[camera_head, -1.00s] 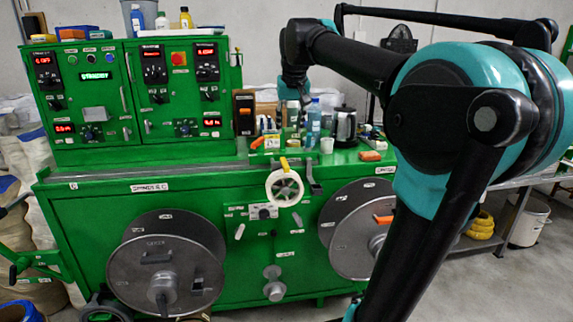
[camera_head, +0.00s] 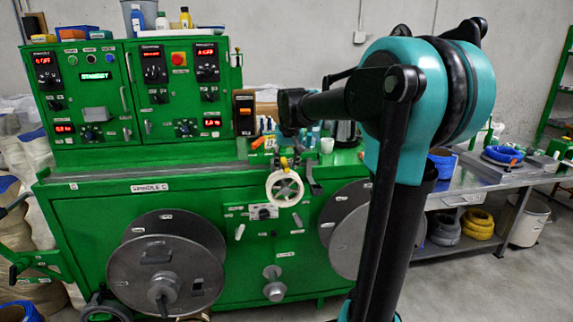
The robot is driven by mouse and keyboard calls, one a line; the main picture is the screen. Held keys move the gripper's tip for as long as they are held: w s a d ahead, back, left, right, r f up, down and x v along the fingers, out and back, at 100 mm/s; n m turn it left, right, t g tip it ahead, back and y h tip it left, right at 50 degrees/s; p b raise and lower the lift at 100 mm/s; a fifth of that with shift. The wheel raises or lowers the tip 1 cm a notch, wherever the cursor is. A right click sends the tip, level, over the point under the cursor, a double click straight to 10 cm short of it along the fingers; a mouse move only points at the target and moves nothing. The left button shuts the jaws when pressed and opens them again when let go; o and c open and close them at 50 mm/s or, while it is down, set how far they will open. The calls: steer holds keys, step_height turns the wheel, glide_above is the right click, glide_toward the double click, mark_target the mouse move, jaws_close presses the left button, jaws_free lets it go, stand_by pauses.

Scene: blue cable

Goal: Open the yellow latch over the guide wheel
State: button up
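The guide wheel (camera_head: 284,188) is a pale, spoked wheel on the front of the green machine, just below its top ledge. The small yellow latch (camera_head: 284,163) sits over the wheel's upper rim and looks upright. My arm reaches in from the right, and its dark wrist end (camera_head: 290,108) is above the latch in the picture. My gripper (camera_head: 292,147) seems to hang below the wrist, close to the latch. It is small and blends with the clutter behind, so I cannot tell its fingers' state or whether it touches the latch.
Two large grey reels, left (camera_head: 165,270) and right (camera_head: 350,235), flank the wheel. A dark bracket (camera_head: 312,178) stands just right of it. An orange-switched box (camera_head: 245,112) and bottles stand on the ledge behind. A metal bench (camera_head: 480,175) with cable coils is at right.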

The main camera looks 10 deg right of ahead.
steer(key=shift+f, duration=0.15)
steer(key=shift+c, duration=0.2)
jaws_close()
